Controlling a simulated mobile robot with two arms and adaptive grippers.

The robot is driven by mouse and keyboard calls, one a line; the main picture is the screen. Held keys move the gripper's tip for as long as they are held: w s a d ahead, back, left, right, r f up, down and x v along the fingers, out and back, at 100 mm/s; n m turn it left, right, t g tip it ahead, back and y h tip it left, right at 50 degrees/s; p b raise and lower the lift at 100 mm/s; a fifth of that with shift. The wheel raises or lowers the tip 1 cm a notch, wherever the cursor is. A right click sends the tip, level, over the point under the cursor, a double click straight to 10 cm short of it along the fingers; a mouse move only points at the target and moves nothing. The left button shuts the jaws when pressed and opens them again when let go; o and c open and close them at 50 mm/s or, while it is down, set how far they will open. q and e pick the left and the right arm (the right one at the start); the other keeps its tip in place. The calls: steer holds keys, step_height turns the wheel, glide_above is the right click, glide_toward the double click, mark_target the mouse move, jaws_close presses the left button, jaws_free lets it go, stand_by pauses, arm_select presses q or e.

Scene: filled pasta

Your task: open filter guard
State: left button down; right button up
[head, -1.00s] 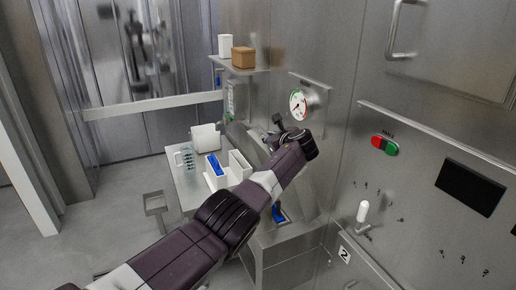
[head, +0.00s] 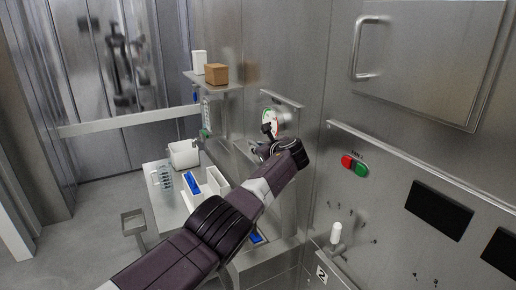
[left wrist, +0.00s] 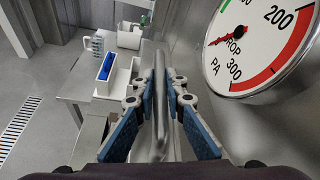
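My left gripper (left wrist: 162,88) is level with a grey metal bar (left wrist: 160,66) that runs upright between its two blue-padded fingers. The fingers are close to the bar on both sides; whether they press on it I cannot tell. I take this bar to be part of the filter guard, but most of the guard is hidden. In the head view my left gripper (head: 266,143) is at the wall just below the round gauge (head: 273,117), and my arm covers what lies behind it. My right gripper is not in view.
The gauge dial (left wrist: 262,38) is close on the right in the left wrist view. A side table (head: 161,209) holds a white container (head: 184,155), a rack and a tray with a blue item. A shelf (head: 213,88) carries a brown box (head: 216,74).

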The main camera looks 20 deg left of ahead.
arm_select(q)
steer(key=c, duration=2.2)
jaws_free()
steer(key=shift+d+f, duration=0.1)
steer(key=shift+f, duration=0.1)
steer(key=shift+o, duration=1.2)
steer(key=shift+w, duration=0.1)
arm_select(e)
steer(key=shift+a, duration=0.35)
arm_select(q)
steer(key=shift+r, duration=0.1)
steer(key=shift+v, duration=0.85)
steer(key=v, duration=1)
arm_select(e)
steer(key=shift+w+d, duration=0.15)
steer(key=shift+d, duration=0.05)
arm_select(q)
steer(key=shift+d, duration=0.1)
